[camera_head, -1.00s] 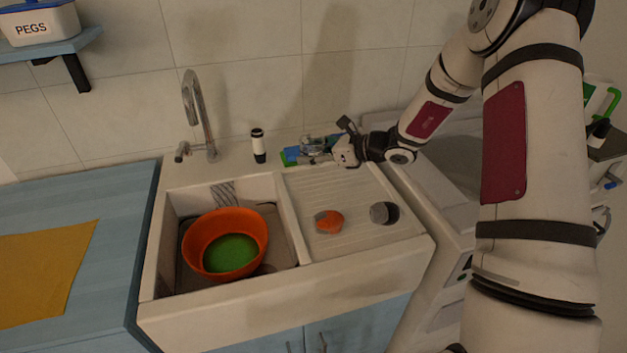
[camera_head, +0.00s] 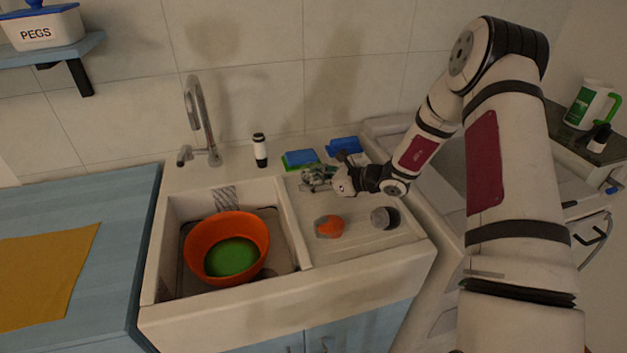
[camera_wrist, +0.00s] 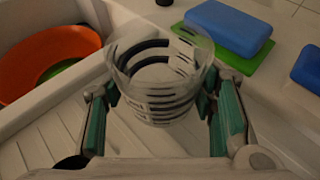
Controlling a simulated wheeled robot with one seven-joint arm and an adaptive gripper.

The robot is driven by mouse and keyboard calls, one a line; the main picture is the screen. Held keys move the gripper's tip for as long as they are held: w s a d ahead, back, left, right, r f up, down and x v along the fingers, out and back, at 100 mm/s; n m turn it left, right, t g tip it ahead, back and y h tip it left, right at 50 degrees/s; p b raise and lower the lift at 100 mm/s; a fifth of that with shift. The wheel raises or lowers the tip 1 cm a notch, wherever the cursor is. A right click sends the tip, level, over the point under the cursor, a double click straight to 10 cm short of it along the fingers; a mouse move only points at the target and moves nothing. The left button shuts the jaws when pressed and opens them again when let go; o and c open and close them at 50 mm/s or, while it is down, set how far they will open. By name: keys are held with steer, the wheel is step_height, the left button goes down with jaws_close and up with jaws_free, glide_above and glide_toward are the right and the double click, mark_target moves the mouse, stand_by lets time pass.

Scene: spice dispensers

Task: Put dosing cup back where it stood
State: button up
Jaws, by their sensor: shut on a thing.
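The dosing cup (camera_wrist: 160,82) is a clear cup with dark rings around it, seen close in the wrist view. My gripper (camera_wrist: 163,108) is shut on it, with a green-padded finger on each side. In the head view my gripper (camera_head: 318,180) is over the back of the ribbed drainboard (camera_head: 352,208), right of the sink basin. The cup is small and hard to make out there. I cannot tell whether its base touches the drainboard.
A blue sponge on a green one (camera_head: 301,159) and another blue block (camera_head: 344,146) lie behind my gripper. An orange item (camera_head: 329,226) and a grey item (camera_head: 385,217) lie in front. An orange bowl (camera_head: 226,247) sits in the basin. A black-and-white bottle (camera_head: 260,151) stands near the tap (camera_head: 200,120).

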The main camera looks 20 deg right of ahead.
steer(key=o, duration=1.3)
steer(key=shift+f, duration=0.1)
steer(key=shift+c, duration=0.2)
